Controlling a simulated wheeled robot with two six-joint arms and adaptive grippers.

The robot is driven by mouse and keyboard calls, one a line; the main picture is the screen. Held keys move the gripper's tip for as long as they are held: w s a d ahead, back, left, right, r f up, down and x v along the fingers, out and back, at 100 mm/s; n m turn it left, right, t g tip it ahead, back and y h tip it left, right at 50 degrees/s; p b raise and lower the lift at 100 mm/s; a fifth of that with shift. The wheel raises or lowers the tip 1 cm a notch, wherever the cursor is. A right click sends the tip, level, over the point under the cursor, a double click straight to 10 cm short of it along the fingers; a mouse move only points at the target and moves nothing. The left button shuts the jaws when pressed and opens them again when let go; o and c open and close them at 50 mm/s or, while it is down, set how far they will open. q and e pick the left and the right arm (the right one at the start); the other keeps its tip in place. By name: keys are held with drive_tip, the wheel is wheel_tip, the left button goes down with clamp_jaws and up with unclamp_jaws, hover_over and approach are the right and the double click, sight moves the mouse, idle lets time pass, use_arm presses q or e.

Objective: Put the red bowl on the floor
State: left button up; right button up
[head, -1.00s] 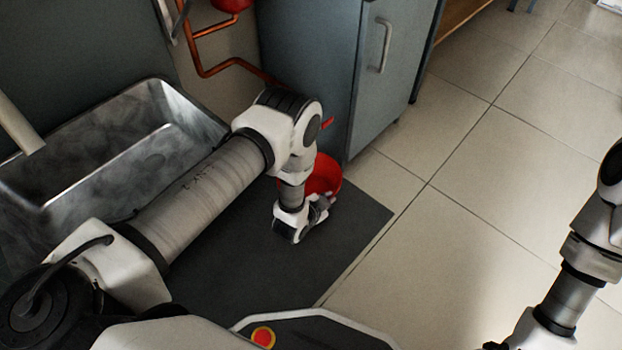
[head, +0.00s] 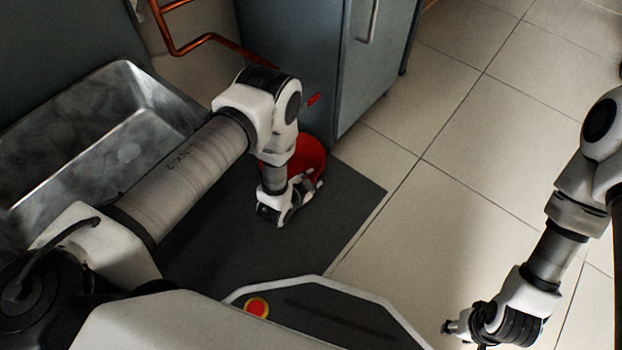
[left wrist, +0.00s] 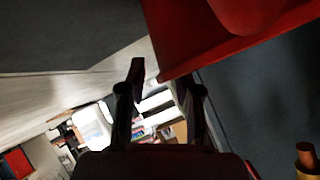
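The red bowl (head: 309,154) is low by the foot of the grey cabinet, at the far edge of the dark mat, partly hidden behind my left arm. My left gripper (head: 316,184) is just in front of it. In the left wrist view, the red bowl (left wrist: 235,35) fills the upper right, and its edge comes close to the fingertips. The left gripper (left wrist: 160,78) shows a gap between its fingers. I cannot tell whether the bowl touches the floor. My right gripper (head: 450,328) is at the lower right, away from the bowl, its fingers too small to judge.
A metal sink (head: 95,135) is at the left. The grey cabinet (head: 290,60) stands behind the bowl, with copper pipes (head: 205,45) beside it. The dark mat (head: 225,245) lies under my left arm. Pale floor tiles (head: 470,150) to the right are clear.

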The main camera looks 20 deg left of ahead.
use_arm(q)
drive_tip(key=shift+r, duration=0.15)
drive_tip(key=s+a+r+n+g+p, duration=0.2)
drive_tip(key=s+r+n+g, duration=0.1)
drive_tip(key=s, duration=0.7)
drive_tip(key=s+a+r+n+g+y+p, duration=0.1)
drive_tip(key=s+a+r+n+g+p, duration=0.1)
drive_tip(key=s, duration=0.7)
drive_tip(key=s+a+r+n+g+y+p, duration=0.1)
drive_tip(key=s+a+r+n+g+p, duration=0.1)
drive_tip(key=s+r+g, duration=0.4)
drive_tip(key=s+a+r+n, duration=0.1)
drive_tip(key=s+r+n, duration=0.1)
drive_tip(key=s, duration=0.2)
drive_tip(key=shift+s, duration=0.35)
